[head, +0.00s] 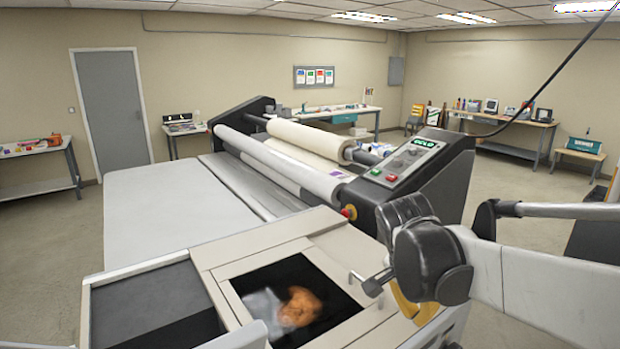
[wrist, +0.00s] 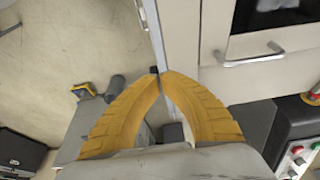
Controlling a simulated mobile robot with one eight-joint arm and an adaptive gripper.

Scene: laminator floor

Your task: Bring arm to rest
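My gripper (wrist: 160,76) points down in the wrist view. Its two yellow fingers arch together and their tips meet, with nothing visible held between them. In the head view, the yellow of my gripper (head: 414,308) shows low at the right, mostly hidden behind my dark wrist joint. My arm reaches in from the right edge, bent, beside the beige cabinet at the front of the laminator (head: 290,190). In the wrist view the fingertips overlap the cabinet's edge; I cannot tell the gap between them.
The beige cabinet (head: 240,258) has a dark window with blurred orange and grey shapes, and a metal handle (wrist: 250,56) close to my gripper. A control panel (head: 408,160) stands behind my wrist. Workbenches line the walls. Open floor (head: 50,235) lies at left.

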